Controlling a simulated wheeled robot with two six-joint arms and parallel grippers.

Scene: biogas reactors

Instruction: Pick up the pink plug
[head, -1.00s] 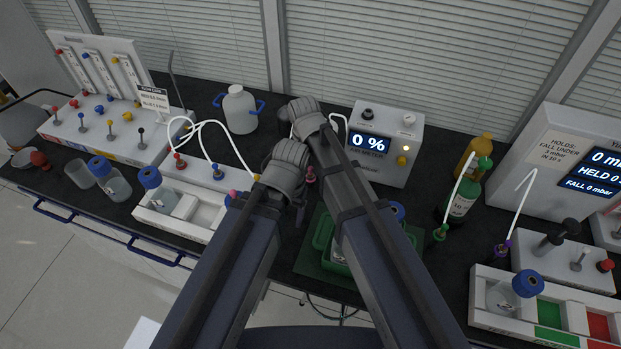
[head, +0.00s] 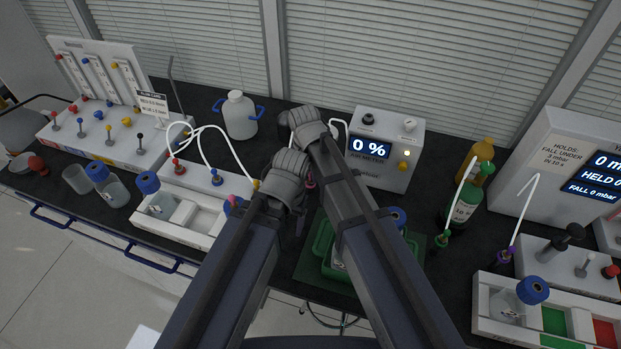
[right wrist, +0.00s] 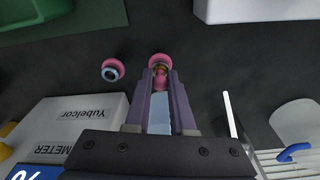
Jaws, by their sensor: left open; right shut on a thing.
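In the right wrist view the pink plug (right wrist: 160,61) sits at the tips of my right gripper (right wrist: 160,76), whose two fingers are closed on it. In the head view my right gripper (head: 304,122) is the upper one, and its fingertips and the held plug are hidden. A second round pink piece with a pale blue centre (right wrist: 112,70) lies apart, left of the fingers in the wrist view. A pink piece also shows beside the grippers in the head view (head: 310,181). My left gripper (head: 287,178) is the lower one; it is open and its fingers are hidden.
The meter box reading 0 % (head: 387,150) stands right of my right gripper. A green tray (head: 322,240) lies under my right arm. A white rack with bottles (head: 190,236) is left. A white jug (head: 239,116) stands behind. The dark bench is crowded.

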